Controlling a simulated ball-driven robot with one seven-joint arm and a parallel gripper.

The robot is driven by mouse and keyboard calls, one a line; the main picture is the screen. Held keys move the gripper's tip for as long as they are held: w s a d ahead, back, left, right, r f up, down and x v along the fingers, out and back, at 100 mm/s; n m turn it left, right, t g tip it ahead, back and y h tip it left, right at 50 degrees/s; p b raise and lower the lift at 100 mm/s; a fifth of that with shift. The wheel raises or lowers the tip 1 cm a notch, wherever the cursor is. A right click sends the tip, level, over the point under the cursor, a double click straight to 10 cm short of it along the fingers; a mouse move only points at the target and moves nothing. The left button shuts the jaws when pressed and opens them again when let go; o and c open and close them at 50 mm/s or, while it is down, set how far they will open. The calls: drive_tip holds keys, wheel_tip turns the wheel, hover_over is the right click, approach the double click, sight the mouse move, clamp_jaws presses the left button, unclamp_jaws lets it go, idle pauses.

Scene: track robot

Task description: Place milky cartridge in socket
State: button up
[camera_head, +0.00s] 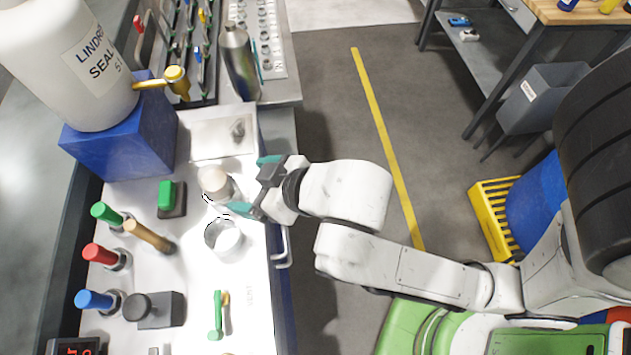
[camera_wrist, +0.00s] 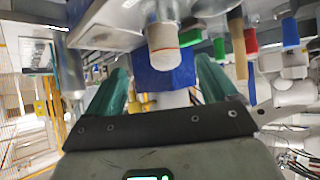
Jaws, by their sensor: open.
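The milky cartridge (camera_head: 216,183), a short whitish cylinder, stands on the white bench top; in the wrist view (camera_wrist: 163,42) it has a thin red line near its end. My gripper (camera_head: 250,185) is open, its teal fingers pointing at the cartridge from the right. In the wrist view, the cartridge shows between and beyond the fingertips of my gripper (camera_wrist: 160,72); contact cannot be told. A round, pale cup with a dark rim (camera_head: 225,240), which looks like the socket, stands just in front of the cartridge and appears empty.
Green (camera_head: 107,214), red (camera_head: 100,254) and blue (camera_head: 95,299) handles stand at the bench's left, with a wooden handle (camera_head: 148,235) beside them. A blue block (camera_head: 120,155) bears a large white bottle (camera_head: 70,60). A black knob (camera_head: 137,306) and green tool (camera_head: 216,315) are nearer.

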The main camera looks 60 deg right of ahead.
drive_tip(key=s+d+f+g, duration=0.3)
drive_tip(key=s+f+g, duration=0.2)
drive_tip(key=s+f, duration=0.1)
drive_tip(key=s+d+f+m+g, duration=0.1)
drive_tip(key=s+d+f+g, duration=0.3)
drive_tip(key=s+f, duration=0.3)
wheel_tip(320, 180, down, 2)
drive_tip(key=shift+f+g+h, duration=0.25)
drive_tip(key=shift+g+h, duration=0.05)
drive_tip(key=shift+g, duration=0.1)
